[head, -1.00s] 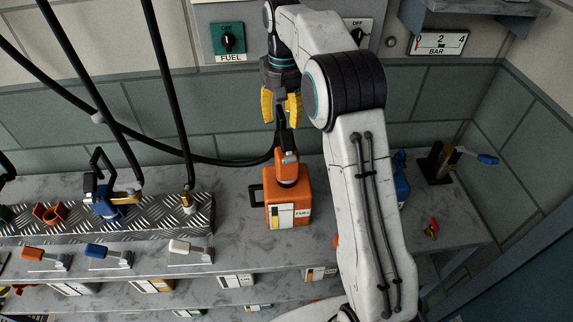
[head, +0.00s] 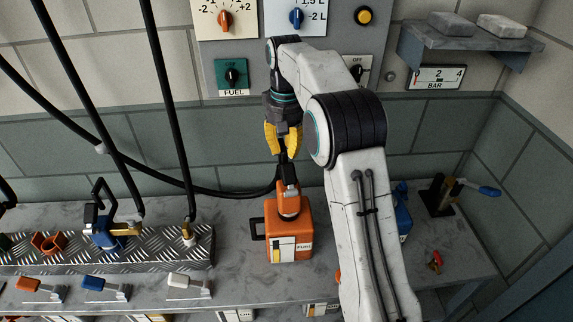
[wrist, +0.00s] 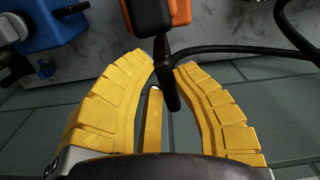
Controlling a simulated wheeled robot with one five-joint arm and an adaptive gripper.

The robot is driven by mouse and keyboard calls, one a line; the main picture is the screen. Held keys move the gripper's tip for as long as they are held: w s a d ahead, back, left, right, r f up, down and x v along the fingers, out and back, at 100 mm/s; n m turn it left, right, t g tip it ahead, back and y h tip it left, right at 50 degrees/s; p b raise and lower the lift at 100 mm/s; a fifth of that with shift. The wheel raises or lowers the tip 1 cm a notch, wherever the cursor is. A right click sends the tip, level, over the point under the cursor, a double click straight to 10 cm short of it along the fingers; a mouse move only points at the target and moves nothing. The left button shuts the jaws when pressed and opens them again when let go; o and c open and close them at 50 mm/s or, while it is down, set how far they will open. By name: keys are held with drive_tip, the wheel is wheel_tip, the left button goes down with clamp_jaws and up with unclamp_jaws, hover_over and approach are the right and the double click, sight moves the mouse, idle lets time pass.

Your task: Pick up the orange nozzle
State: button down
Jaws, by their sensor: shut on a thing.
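The orange nozzle (head: 289,207) stands at the neck of the orange tank (head: 305,226), which carries a FUEL label. Its dark upper part and black handle rise toward my gripper (head: 282,152). My yellow fingers are closed in on the handle from both sides, above the tank. In the wrist view the nozzle's orange and black body (wrist: 179,12) is at the top, and its black handle reaches down between the fingertips of my gripper (wrist: 165,68). The nozzle's lower end is hidden.
A black hose (head: 225,192) runs left from the nozzle. A blue nozzle (head: 108,232) is on the metal rack (head: 60,252) at left. A blue tank (head: 403,215) is partly behind my arm. Levers line the bench front. The wall panel stands behind my gripper.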

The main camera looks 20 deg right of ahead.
drive_tip(key=shift+w+r+p, duration=0.1)
drive_tip(key=shift+r+p, duration=0.3)
drive_tip(key=shift+r, duration=1.7)
drive_tip(key=s+d+r+b, duration=0.2)
drive_tip(key=s+d+r, duration=0.4)
drive_tip(key=s, duration=0.3)
drive_tip(key=shift+s+d+r, duration=0.15)
drive_tip(key=shift+d+r, duration=0.2)
drive_tip(key=shift+d, duration=0.3)
